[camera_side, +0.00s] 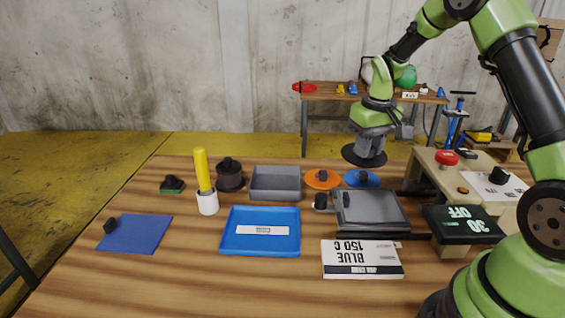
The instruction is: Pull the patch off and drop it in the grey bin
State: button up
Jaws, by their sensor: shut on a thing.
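My gripper (370,143) points down at the back of the bench, right of centre. It is shut on a dark round piece (362,156), which looks like a patch, held flat just under the jaws. Its fingertips are too small to make out. The grey bin (275,195) stands on the bench, lower and to the left of the gripper, and looks empty. An orange disc (314,183) and a blue disc (352,184), each with a black knob, lie between the bin and the area below the gripper.
A grey press plate (372,208) and a timer (463,223) reading "30 OFF" sit right of centre. A blue tray (260,247), a "BLUE 150 C" card (361,271), a yellow-handled tool (203,170), a black pot (229,182) and a blue sheet (138,236) lie around the bin.

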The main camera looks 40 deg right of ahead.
jog(key=w+a+t, duration=0.3)
jog(key=w+a, duration=0.2)
jog(key=w, duration=0.4)
jog(key=w+a+t, duration=0.2)
jog(key=w+a, duration=0.2)
jog(key=w, duration=0.6)
jog(key=f, duration=0.8)
jog(key=shift+s, duration=0.3)
jog(key=shift+f, duration=0.9)
jog(key=shift+f, duration=1.15)
jog(key=o, duration=1.7)
jog(key=shift+r, duration=0.1)
